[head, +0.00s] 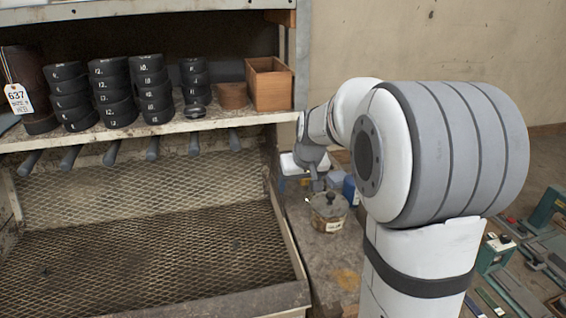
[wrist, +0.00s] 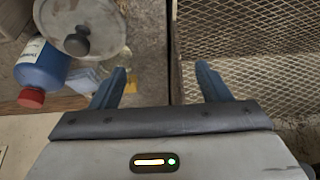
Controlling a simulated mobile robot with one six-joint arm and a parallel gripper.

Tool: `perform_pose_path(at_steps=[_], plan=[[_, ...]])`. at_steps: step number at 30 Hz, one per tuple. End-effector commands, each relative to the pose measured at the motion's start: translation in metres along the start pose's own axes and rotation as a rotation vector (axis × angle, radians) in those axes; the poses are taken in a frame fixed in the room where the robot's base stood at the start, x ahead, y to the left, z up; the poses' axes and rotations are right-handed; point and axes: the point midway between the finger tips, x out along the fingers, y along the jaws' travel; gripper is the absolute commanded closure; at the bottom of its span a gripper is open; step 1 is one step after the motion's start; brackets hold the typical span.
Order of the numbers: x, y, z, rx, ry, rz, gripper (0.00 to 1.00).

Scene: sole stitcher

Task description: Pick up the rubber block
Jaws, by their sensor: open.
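I cannot pick out the rubber block with certainty in either view. Stacks of black numbered pieces (head: 112,92) stand on the shelf at the upper left in the head view; I cannot tell whether any of them is the block. My gripper (wrist: 162,80) is open in the wrist view, with its two blue fingers apart and nothing between them. It points down over the gap beside the mesh tray. In the head view my gripper (head: 318,184) is small, right of the tray and close to a lidded pot.
The lidded pot (wrist: 83,28) and a blue bottle with a red cap (wrist: 42,66) stand left of my fingers. The mesh tray (head: 150,235) looks mostly bare and has raised edges. A wooden box (head: 270,84) sits on the shelf (head: 245,117).

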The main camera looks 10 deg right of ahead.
Motion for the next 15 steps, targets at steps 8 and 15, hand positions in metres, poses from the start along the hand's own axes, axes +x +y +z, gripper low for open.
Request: perform_pose_path(at_steps=[8,15], plan=[[0.066,0.062,-0.088,0.006,0.077,0.018,0.3],[0.094,0.087,-0.113,0.005,0.109,0.03,0.3]])
